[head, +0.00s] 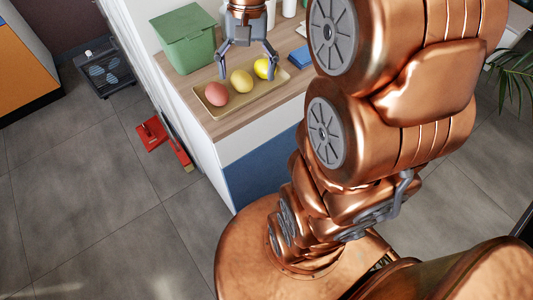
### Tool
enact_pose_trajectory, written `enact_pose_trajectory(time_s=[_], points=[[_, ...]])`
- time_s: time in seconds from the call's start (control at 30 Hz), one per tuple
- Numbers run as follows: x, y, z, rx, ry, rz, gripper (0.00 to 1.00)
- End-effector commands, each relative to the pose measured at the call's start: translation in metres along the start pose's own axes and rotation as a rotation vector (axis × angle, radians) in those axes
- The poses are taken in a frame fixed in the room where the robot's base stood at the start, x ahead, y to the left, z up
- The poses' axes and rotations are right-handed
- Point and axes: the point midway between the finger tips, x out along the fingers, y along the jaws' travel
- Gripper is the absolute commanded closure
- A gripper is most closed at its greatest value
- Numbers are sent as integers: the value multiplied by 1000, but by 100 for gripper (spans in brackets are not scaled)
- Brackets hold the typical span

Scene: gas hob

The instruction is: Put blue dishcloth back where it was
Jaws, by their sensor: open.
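The blue dishcloth (301,58) lies on the wooden worktop (226,128), right of the tray, partly hidden by my arm. It looks small and folded. My gripper (247,75) is open with its fingers pointing down, over the back edge of the tray and left of the dishcloth. Nothing shows held between its fingers. Whether the fingers touch anything below cannot be told from this view.
A tan tray (220,113) holds a reddish fruit (216,94) and two yellow ones (241,81). A green lidded bin (187,40) stands at the back left. A red dustpan (152,133) is on the floor left of the counter.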

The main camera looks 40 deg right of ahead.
Motion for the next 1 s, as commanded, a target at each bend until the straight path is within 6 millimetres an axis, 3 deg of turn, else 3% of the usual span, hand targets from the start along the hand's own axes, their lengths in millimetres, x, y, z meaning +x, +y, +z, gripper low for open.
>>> enact_pose_trajectory(time_s=[0.03,0.2,0.5,0.7,1.0], points=[[6,-2,17,-54,10,16,12],[33,0,64,-225,28,66,12],[83,25,131,-499,53,147,12],[101,39,147,-593,63,173,12],[103,41,149,-609,66,177,12]])
